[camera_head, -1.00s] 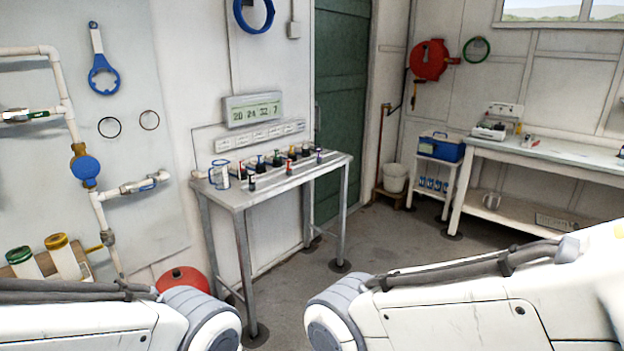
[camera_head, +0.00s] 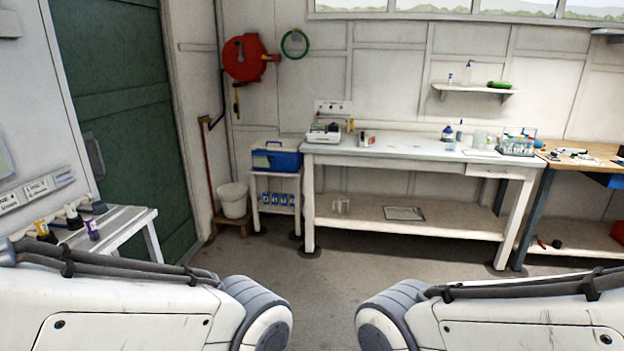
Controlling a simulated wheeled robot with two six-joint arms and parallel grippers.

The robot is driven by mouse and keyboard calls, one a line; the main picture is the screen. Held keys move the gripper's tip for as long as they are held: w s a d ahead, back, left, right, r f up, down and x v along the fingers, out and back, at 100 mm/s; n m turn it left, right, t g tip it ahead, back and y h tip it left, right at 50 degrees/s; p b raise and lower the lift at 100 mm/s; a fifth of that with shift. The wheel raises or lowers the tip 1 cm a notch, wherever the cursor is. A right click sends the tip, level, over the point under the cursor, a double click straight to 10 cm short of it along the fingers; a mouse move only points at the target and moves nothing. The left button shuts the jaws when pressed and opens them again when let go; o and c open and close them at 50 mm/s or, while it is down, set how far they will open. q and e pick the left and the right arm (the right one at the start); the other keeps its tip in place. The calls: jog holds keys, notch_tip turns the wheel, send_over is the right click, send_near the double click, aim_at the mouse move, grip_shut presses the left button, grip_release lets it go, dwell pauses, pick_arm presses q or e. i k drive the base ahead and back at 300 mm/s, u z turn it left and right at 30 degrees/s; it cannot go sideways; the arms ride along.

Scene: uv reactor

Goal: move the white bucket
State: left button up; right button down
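The white bucket (camera_head: 233,200) stands upright at the back left, close to the wall. It sits on a low wooden stand (camera_head: 229,223), between the green door and a small white side table. My two arms cross the bottom of the view from the left and right, well short of the bucket. Neither gripper shows in the view, so whether they are open or shut is hidden.
A blue toolbox (camera_head: 276,157) sits on the small white side table (camera_head: 276,199) right of the bucket. A long white bench (camera_head: 405,150) lines the back wall. A grey table (camera_head: 118,224) stands at left. The floor (camera_head: 310,277) in the middle is clear.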

aim_at(234, 201)
jog(key=u, duration=0.05)
jog(key=i, duration=1.95)
jog(key=u, duration=0.5)
jog(key=i, duration=2.15)
jog(key=u, duration=0.25)
jog(key=i, duration=1.3)
jog(key=u, duration=0.15)
